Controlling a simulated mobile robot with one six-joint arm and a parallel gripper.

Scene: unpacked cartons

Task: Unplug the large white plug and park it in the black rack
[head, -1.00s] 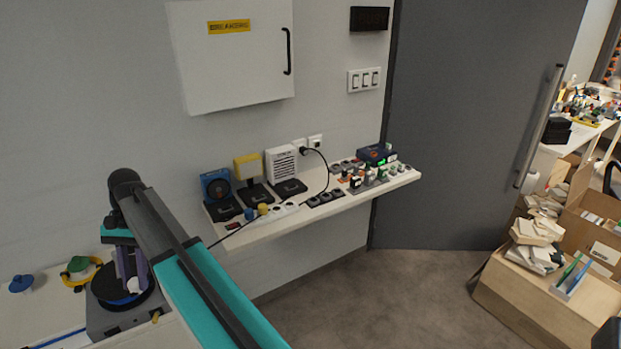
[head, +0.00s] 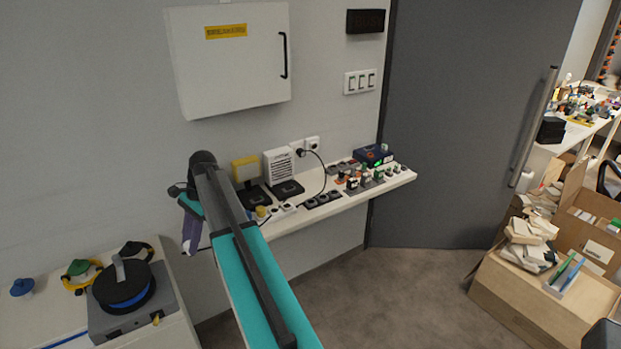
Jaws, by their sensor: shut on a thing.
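My gripper (head: 191,243) points downward at the left end of the wall shelf, beyond the cable reel. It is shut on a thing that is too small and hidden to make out. I cannot pick out the large white plug for certain. A low black strip with round openings (head: 322,200) lies at the shelf's front edge and looks like the black rack. A white socket strip (head: 277,212) with a yellow plug (head: 261,212) lies left of it. My arm hides the shelf's left end.
The shelf (head: 345,202) also bears a white heater-like box (head: 279,167), a yellow device (head: 245,170) and a row of small plugs (head: 365,183). A black plug with a cable (head: 301,152) sits in the wall socket.

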